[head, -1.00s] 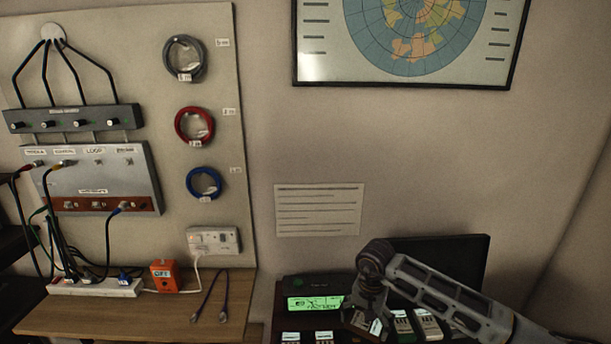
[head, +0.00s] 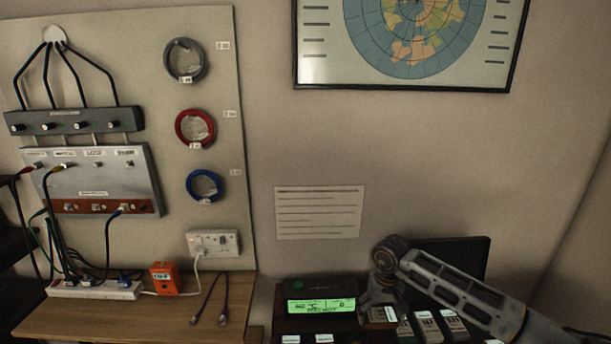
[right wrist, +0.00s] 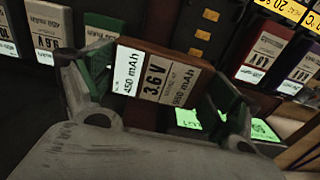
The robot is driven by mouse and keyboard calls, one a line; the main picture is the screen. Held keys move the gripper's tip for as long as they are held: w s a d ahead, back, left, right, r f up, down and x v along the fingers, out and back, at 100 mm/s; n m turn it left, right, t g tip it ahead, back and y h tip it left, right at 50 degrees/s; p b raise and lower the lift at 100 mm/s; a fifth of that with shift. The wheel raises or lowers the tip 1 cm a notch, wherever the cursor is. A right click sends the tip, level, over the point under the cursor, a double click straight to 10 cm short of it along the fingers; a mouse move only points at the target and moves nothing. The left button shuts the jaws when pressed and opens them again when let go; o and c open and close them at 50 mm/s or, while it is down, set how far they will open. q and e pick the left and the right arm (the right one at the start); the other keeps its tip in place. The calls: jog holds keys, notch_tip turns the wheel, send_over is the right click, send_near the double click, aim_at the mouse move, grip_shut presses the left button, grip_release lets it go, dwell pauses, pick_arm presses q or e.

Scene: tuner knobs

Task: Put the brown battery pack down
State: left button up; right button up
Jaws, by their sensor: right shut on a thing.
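The brown battery pack (right wrist: 178,62) is between the fingers of my right gripper (right wrist: 155,88) in the right wrist view. Its white labels read 450 mAh and 3.6 V. The gripper is shut on it. In the head view my right gripper (head: 380,298) is low, just right of a box with a lit green display (head: 320,305). There the arm and gripper largely hide the held pack, and I cannot make out whether it touches a surface. My left gripper is not in view.
Other battery packs stand close by: a green one (head: 405,330) and grey ones (head: 430,325) in the head view. In the right wrist view several packs (right wrist: 270,52) line the far side. A dark screen (head: 455,258) stands behind my right arm. A wooden bench (head: 130,318) is at left.

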jog(key=shift+w+d+r, duration=0.35)
jog(key=shift+w+r, duration=0.25)
jog(key=shift+r, duration=0.4)
jog(key=shift+m, duration=0.4)
